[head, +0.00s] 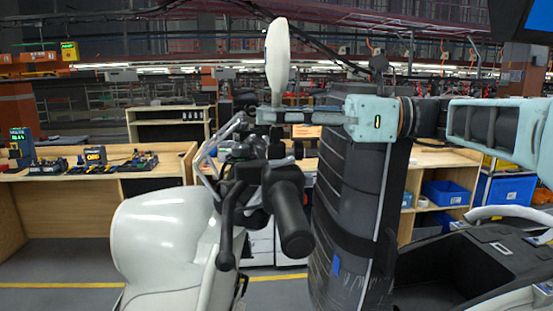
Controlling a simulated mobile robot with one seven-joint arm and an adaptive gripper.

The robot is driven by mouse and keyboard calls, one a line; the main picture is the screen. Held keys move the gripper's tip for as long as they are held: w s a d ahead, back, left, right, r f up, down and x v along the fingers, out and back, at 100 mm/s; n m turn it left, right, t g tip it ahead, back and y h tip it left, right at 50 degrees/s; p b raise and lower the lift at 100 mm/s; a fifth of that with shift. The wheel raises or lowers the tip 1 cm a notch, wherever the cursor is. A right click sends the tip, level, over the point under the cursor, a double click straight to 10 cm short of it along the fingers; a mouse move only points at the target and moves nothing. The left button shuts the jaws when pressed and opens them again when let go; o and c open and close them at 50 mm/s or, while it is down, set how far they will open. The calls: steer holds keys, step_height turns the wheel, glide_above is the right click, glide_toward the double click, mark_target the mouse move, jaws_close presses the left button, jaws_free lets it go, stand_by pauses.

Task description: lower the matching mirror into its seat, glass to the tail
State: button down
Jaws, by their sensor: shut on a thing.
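My gripper (268,116) reaches in from the right, its fingers pointing left, and is shut on the mirror's lower part. The mirror (277,56) is a white oval that stands upright above the fingers, seen narrow. Only its pale shell shows; I cannot make out the glass. A white scooter (165,240) stands below, with a black handlebar grip (290,217) and a brake lever (228,225) towards me. The mirror is above the handlebar's dark fittings (245,150). The seat cannot be told apart among them, and I cannot tell whether the stem touches it.
A tall dark upright body (350,190) with a strap stands just right of the grip, below my arm. Part of another vehicle (490,265) is at the lower right. Wooden benches (60,177) and blue bins (445,193) stand behind. Air around the mirror looks clear.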

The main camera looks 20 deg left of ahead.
steer(key=shift+f, duration=0.55)
stand_by(0.4)
steer(key=c, duration=1.9)
jaws_free()
steer(key=shift+c, duration=0.2)
steer(key=shift+d, duration=0.1)
steer(key=v, duration=1.2)
steer(key=shift+r, duration=0.1)
